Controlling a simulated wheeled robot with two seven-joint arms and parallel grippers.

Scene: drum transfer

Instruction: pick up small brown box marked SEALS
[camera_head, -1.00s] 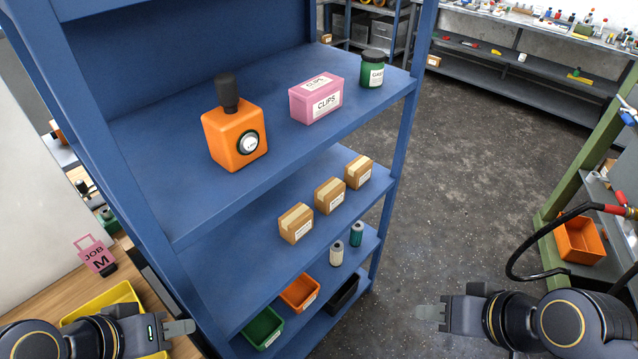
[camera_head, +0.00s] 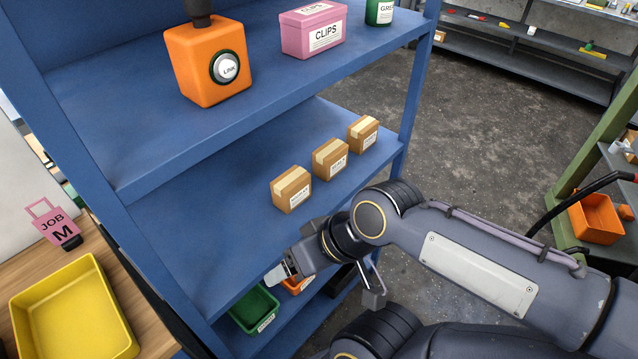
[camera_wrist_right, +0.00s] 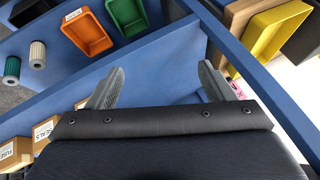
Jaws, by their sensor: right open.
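Three small brown boxes with tape and white labels stand in a row on the middle shelf. In the head view the middle one (camera_head: 330,160) appears to be the SEALS box. Its label is small there; in the wrist view a box (camera_wrist_right: 45,131) at lower left reads SEALS, partly hidden by my gripper body. My right gripper (camera_head: 283,270) is in front of the shelf unit, below and left of the boxes, apart from them. In the wrist view its fingers (camera_wrist_right: 166,88) are spread and empty. My left gripper is out of view.
The nearest box (camera_head: 291,189) and the farthest box (camera_head: 363,133) flank it. The blue shelf edge (camera_head: 225,283) and upright lie close to my gripper. A green bin (camera_head: 253,308) and an orange bin sit below. A yellow bin (camera_head: 75,310) is on the wooden table at left.

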